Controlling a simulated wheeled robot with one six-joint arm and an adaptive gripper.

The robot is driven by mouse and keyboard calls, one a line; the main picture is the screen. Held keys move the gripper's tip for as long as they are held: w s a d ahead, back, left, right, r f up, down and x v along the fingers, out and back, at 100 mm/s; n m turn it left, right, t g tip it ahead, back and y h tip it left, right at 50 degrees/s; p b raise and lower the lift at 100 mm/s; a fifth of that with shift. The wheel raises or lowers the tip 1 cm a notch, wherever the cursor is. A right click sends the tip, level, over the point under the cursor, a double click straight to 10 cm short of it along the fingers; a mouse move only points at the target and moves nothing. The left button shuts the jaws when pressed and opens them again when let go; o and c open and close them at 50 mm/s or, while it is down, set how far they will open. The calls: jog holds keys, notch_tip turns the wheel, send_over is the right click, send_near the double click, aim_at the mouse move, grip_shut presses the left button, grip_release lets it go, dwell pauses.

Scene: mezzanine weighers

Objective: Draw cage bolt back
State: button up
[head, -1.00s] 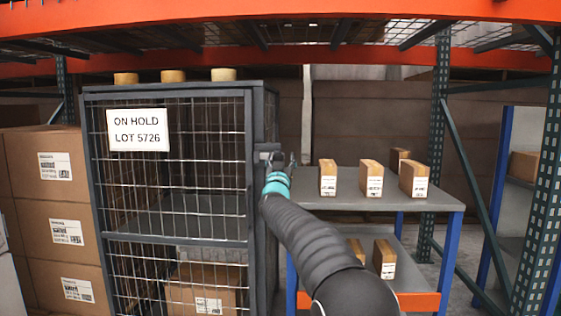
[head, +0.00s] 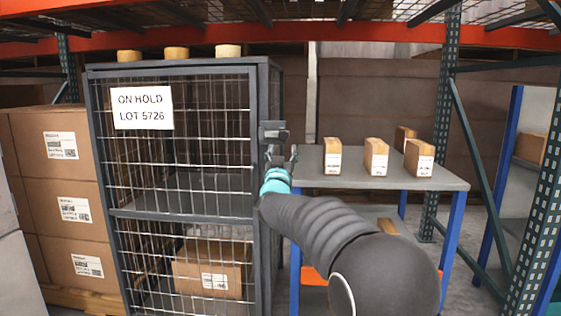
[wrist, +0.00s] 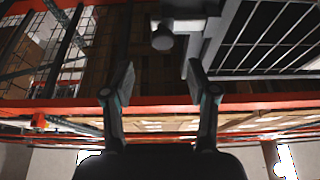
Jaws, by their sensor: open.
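The wire-mesh cage (head: 111,211) has a dark grey frame and an "ON HOLD LOT 5726" sign (head: 142,107) on its door. The grey cage bolt (head: 272,131) sits on the right front post, about mid-sign height. In the wrist view its round knob (wrist: 162,38) shows beyond the fingers, near the cage frame. My gripper (head: 281,155) is just below the bolt in the head view. In the wrist view its two fingers (wrist: 160,78) are spread and empty, with a visible gap to the knob.
A grey-topped table (head: 432,180) with several small cartons stands right of the cage. Stacked boxes (head: 58,190) stand to its left, and rolls of tape (head: 176,53) lie on its top. A green rack upright (head: 441,120) stands behind the table.

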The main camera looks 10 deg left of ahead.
jog(key=shift+v, duration=1.95)
